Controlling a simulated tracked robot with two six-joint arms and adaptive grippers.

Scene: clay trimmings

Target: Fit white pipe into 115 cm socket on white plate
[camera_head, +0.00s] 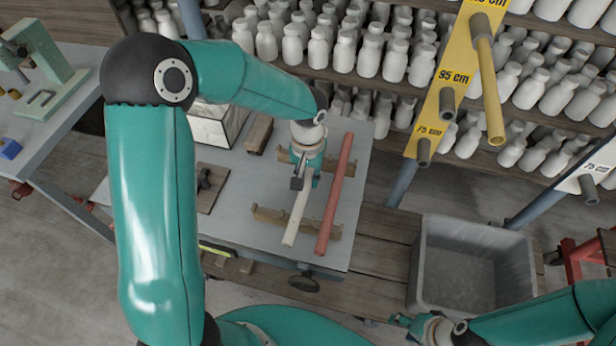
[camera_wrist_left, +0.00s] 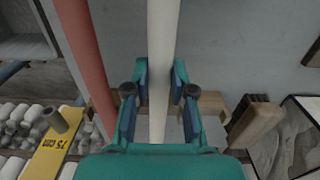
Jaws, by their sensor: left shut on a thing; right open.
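The white pipe (camera_head: 295,221) lies along wooden rests on the grey table, beside a red pipe. My left gripper (camera_head: 303,181) is shut on it around its middle. In the left wrist view, the white pipe (camera_wrist_left: 162,30) runs between the fingers of my left gripper (camera_wrist_left: 159,82). The white plate (camera_head: 592,174) is at the right edge of the head view, cut off by the frame; a lower socket (camera_head: 590,191) and a 75 cm label show. Its 115 cm socket is out of view. My right gripper (camera_head: 405,326) is open and empty at the bottom.
The red pipe (camera_head: 335,195) lies close to the right of the white one. A yellow plate (camera_head: 437,104) bears grey sockets and a protruding yellow pipe (camera_head: 489,90). A grey bin (camera_head: 472,240) stands on the floor between table and white plate. Shelves of white bottles (camera_head: 368,56) fill the back.

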